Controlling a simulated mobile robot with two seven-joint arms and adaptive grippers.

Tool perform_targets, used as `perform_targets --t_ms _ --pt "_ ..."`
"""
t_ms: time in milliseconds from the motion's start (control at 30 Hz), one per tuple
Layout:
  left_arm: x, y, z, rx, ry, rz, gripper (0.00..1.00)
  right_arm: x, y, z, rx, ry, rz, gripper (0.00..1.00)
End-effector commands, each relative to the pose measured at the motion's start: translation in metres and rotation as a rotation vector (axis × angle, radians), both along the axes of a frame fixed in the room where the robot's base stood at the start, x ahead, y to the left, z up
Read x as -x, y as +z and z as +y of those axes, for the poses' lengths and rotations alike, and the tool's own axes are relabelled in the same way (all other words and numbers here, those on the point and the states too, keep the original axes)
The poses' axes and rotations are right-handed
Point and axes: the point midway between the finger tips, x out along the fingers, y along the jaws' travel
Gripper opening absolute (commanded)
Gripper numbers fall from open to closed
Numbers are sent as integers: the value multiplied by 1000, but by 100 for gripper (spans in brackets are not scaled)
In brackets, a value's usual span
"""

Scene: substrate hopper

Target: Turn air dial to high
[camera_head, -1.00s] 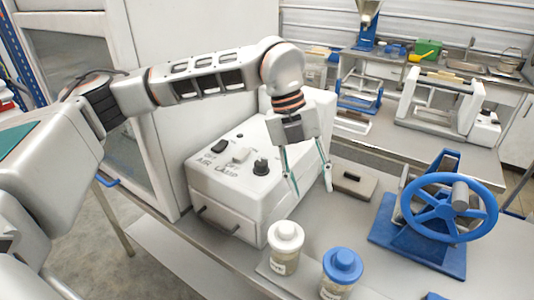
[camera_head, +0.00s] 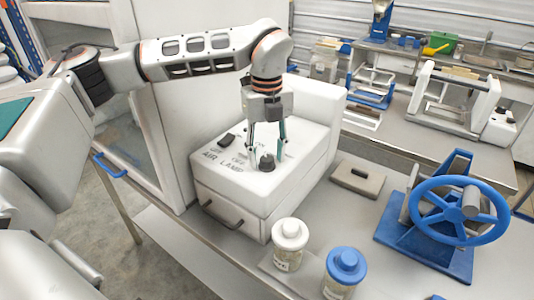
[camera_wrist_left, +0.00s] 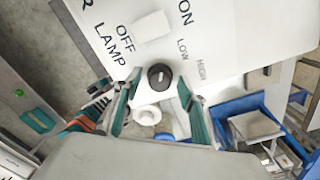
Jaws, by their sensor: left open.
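A white control box (camera_head: 240,198) stands on the bench with a black round dial (camera_head: 267,162) on its sloped top. In the left wrist view the dial (camera_wrist_left: 159,77) sits near the printed LOW and HIGH labels. I cannot read clearly which label its mark faces. My left gripper (camera_head: 266,156) points down over the box, open, with its fingertips on either side of the dial; contact is not clear. In the left wrist view the gripper (camera_wrist_left: 158,82) also straddles the dial. My right gripper is not in view.
The box also carries a black switch (camera_head: 227,140) and, in the left wrist view, a white switch (camera_wrist_left: 150,25) by OFF and ON. Two jars, white-lidded (camera_head: 289,236) and blue-lidded (camera_head: 346,267), stand in front. A blue handwheel (camera_head: 458,210) is at right.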

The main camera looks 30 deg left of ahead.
Motion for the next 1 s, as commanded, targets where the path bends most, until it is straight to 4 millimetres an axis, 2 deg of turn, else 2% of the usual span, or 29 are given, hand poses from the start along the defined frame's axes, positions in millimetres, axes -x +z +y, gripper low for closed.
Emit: perform_targets --t_ms 333,467,500,767,1000 --pt "0 -5 0 1 -1 -1 41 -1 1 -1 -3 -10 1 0" --pt "0 -5 0 1 -1 -1 8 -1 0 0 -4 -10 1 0" --pt "0 -5 0 1 -1 -1 3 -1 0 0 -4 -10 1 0" --pt "0 -5 0 1 -11 -1 3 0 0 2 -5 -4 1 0" --pt "0 -5 0 1 -100 -1 3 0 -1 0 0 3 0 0"
